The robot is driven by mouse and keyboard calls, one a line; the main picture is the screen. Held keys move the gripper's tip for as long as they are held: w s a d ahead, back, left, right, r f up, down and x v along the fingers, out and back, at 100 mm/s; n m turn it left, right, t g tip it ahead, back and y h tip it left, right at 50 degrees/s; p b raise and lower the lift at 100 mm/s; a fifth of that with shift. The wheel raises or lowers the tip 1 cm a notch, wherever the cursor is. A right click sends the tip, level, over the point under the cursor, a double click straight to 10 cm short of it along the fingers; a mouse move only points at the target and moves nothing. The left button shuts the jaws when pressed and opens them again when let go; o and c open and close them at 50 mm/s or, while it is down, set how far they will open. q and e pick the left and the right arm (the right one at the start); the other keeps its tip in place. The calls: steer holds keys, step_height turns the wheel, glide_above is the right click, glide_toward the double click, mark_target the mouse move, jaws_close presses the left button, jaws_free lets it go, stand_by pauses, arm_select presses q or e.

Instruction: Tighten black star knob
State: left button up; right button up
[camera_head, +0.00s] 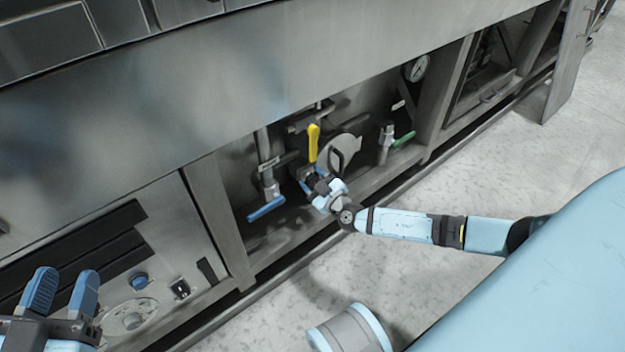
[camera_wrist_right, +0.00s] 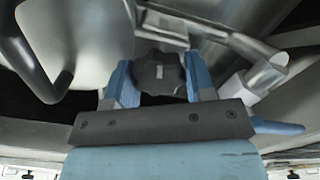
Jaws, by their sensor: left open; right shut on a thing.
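The black star knob (camera_wrist_right: 158,74) shows in the right wrist view, dark and lobed, with a small pale mark on its face. My right gripper (camera_wrist_right: 160,82) has its two blue fingers on either side of the knob, shut on it. In the head view my right gripper (camera_head: 308,176) reaches into the open bay of the machine and mostly hides the knob. My left gripper (camera_head: 60,290) is open and empty at the lower left, in front of the machine's lower panel.
Around the right gripper are a yellow lever (camera_head: 313,142), a blue lever handle (camera_head: 266,209), a green valve handle (camera_head: 404,139) and a grey round plate (camera_head: 345,150). A gauge (camera_head: 416,68) sits farther right. The floor (camera_head: 490,170) in front is clear.

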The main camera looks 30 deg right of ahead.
steer(key=shift+m, duration=1.5)
steer(key=o, duration=0.9)
